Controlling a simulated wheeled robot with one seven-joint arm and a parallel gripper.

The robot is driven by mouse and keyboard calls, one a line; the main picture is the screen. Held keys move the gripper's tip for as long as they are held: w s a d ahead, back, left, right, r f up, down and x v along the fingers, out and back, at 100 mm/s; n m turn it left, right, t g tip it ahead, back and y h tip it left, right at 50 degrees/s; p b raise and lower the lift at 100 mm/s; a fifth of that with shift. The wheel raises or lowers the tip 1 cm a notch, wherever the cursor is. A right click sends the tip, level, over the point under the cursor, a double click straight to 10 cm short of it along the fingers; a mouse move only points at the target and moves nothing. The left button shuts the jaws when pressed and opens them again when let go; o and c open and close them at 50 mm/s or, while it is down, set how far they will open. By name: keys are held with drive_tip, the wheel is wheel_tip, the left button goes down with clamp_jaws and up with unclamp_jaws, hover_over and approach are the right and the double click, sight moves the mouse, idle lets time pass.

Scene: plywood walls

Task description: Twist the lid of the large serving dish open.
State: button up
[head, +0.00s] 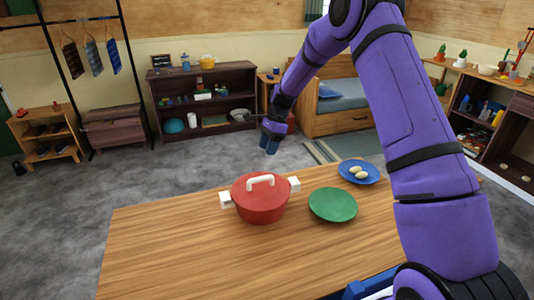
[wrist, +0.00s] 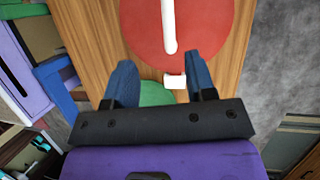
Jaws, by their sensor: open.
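The large serving dish (head: 262,210) is a red pot with white side handles, standing on the wooden table. Its red lid (head: 250,187) is on top and has a white bar handle (head: 261,179). In the wrist view the red lid (wrist: 205,35) and the white bar handle (wrist: 168,22) are beyond the fingertips. My gripper (head: 271,142) is open and empty, above and beyond the dish in the head view, apart from it. Its two blue fingers (wrist: 162,82) are spread wide in the wrist view. The lid looks seated on the dish.
A green plate (head: 333,204) is close to the right of the dish. A blue plate (head: 360,172) with pale egg-like items lies farther back. The table (head: 165,240) is bare at left and front. A dark shelf (head: 205,95) stands against the far wall.

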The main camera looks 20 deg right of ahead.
sight(259, 178)
drive_tip(key=shift+m, duration=0.5)
drive_tip(key=x, duration=0.9)
drive_tip(key=w+x, duration=0.1)
drive_tip(key=x, duration=0.3)
drive_tip(key=shift+d+f, duration=0.2)
drive_tip(key=shift+f, duration=0.4)
clamp_jaws()
drive_tip(key=shift+n+g, duration=0.7)
drive_tip(key=shift+n, duration=0.7)
drive_tip(key=shift+s+n+h, duration=0.1)
drive_tip(key=shift+n+h, duration=0.3)
drive_tip(key=shift+n, duration=0.3)
drive_tip(key=shift+s+d+n+g, duration=0.1)
drive_tip(key=shift+n+g, duration=0.3)
drive_tip(key=shift+n, duration=0.3)
